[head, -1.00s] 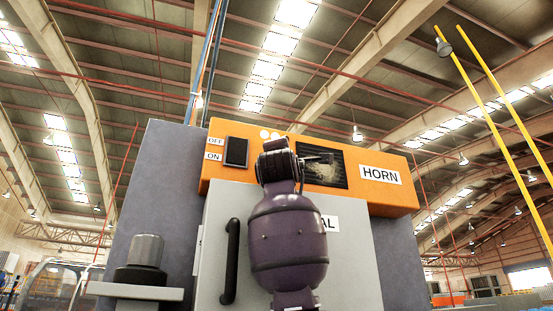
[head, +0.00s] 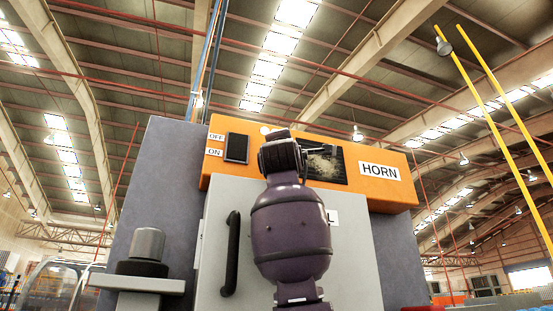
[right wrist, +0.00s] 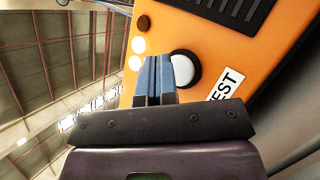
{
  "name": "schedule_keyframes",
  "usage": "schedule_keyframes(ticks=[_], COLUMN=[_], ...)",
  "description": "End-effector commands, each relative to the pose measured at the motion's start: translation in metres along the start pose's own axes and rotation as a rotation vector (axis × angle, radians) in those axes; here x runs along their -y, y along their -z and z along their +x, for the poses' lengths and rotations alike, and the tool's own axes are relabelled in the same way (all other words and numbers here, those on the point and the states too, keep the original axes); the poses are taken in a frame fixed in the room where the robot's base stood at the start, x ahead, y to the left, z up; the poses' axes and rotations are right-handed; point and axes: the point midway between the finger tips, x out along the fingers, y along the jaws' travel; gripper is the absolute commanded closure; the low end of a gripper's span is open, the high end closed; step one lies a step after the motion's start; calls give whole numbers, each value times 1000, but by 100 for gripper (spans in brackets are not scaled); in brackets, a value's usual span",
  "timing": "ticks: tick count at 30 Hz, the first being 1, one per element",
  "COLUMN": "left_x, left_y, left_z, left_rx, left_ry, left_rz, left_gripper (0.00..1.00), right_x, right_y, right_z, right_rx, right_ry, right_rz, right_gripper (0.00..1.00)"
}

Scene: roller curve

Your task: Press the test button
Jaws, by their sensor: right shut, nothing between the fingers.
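The test button is a white round cap (right wrist: 182,71) in a black ring on the orange panel (right wrist: 215,50), beside a white label (right wrist: 226,85) reading "EST". It shows in the right wrist view; in the head view my right arm hides that part of the panel. My right gripper (right wrist: 158,62) is shut and empty. Its blue-grey fingers appear just left of the button and overlap the edge of its black ring. I cannot tell whether they touch the panel. My left gripper is in neither view.
White round spots (right wrist: 138,46) and a brown round part (right wrist: 144,22) sit near the fingertips. The head view shows a black ON/OFF switch (head: 236,148), a dark screen (head: 326,165), a HORN label (head: 380,171) and a grey door with a black handle (head: 231,254).

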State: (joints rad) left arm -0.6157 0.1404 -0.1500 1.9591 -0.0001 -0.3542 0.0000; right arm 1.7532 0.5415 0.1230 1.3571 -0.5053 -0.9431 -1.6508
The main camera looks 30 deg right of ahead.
Motion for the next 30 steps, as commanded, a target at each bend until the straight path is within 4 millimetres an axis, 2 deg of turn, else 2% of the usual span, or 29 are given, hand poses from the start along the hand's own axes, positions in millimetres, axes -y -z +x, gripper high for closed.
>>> schedule_keyframes(ticks=[18,30], left_x=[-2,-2], left_y=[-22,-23], left_z=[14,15], left_rx=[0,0], left_ry=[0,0], left_rz=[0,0], left_gripper=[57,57], right_x=[-22,-26], right_y=[-23,-26], right_z=[-32,-35], right_rx=[1,0], right_ry=[-1,-1], right_rz=[1,0], right_gripper=[100,100])
